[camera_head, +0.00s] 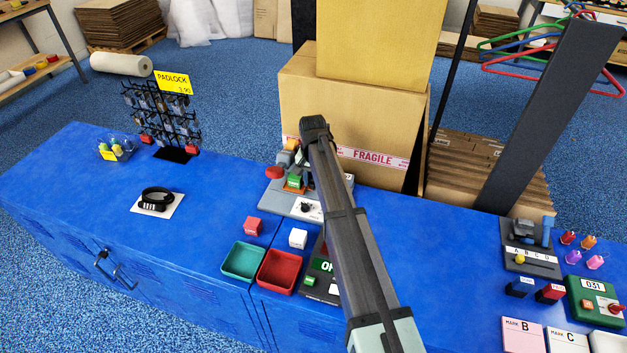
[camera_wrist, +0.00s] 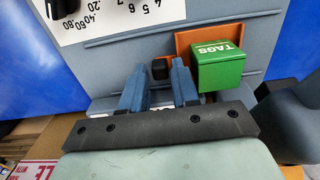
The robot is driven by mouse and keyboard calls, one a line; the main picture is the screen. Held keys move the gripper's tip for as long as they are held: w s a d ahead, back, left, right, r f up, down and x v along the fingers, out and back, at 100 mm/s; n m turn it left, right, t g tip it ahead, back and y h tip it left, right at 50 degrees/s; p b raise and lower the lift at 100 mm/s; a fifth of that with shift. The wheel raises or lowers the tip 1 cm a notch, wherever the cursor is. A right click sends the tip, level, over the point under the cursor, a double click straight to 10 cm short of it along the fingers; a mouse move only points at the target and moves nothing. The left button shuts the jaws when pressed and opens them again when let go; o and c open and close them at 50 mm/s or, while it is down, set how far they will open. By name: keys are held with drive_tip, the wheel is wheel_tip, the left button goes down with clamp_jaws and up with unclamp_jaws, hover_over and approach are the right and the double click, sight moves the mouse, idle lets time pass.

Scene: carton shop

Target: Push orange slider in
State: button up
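A grey device (camera_head: 278,197) with a dial stands on the blue bench; its grey body (camera_wrist: 110,55) also shows in the wrist view. An orange part (camera_wrist: 184,40), which looks like the slider, lies on the device, with a green TAGS block (camera_wrist: 217,67) on it. Contact cannot be told. In the head view my arm hides most of the gripper.
A red bin (camera_head: 277,287), a green bin (camera_head: 243,279) and two small blocks lie before the device. A FRAGILE carton (camera_head: 300,100) stands behind it. A padlock rack (camera_head: 163,120) is at left. The bench between rack and device is mostly clear.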

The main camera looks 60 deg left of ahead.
drive_tip(key=shift+r, duration=0.1)
wheel_tip(320, 180, up, 14)
drive_tip(key=shift+f, duration=0.2)
idle(0.4)
drive_tip(key=shift+o, duration=0.3)
drive_tip(key=shift+o, duration=1.1)
drive_tip(key=shift+m, duration=0.3)
wheel_tip(320, 180, down, 14)
drive_tip(key=m, duration=1.7)
